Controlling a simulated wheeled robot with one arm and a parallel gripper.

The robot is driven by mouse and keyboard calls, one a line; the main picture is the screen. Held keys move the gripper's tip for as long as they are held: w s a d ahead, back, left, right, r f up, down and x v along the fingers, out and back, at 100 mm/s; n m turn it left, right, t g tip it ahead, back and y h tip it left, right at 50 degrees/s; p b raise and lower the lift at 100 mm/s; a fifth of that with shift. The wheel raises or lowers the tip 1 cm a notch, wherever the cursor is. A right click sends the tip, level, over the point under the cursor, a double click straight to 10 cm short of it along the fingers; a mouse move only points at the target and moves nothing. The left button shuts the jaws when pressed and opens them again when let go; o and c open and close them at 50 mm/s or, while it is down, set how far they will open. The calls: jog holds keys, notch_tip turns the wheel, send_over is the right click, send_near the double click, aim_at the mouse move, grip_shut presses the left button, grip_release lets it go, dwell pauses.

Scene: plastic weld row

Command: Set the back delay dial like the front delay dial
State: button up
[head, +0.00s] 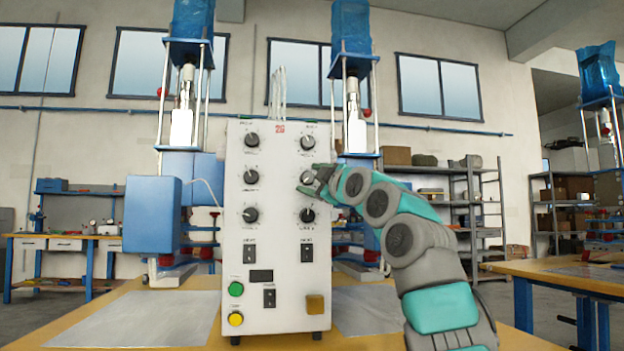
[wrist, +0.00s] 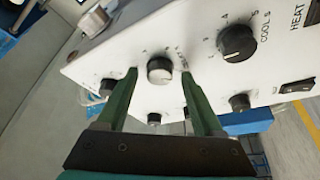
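The white control panel (head: 275,290) in the head view has two columns of three black dials. The left column's middle dial (head: 251,177) matches the front delay dial by position; small labels are unreadable. The right column's middle dial (head: 307,177), likely the back delay dial, is partly covered by my gripper (head: 318,182). In the wrist view this dial (wrist: 160,70) sits between the fingertips of my gripper (wrist: 160,74), with a gap on each side. My gripper is open. The pointer settings of both delay dials are too small to read.
A dial labelled COOL (wrist: 237,43) lies beside the middle dial in the wrist view, near the HEAT switch (wrist: 297,86). The top-right dial (head: 308,142) is just above my gripper. Green (head: 236,289) and yellow (head: 235,319) buttons sit low on the panel.

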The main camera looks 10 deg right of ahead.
grip_shut()
dwell(0.3)
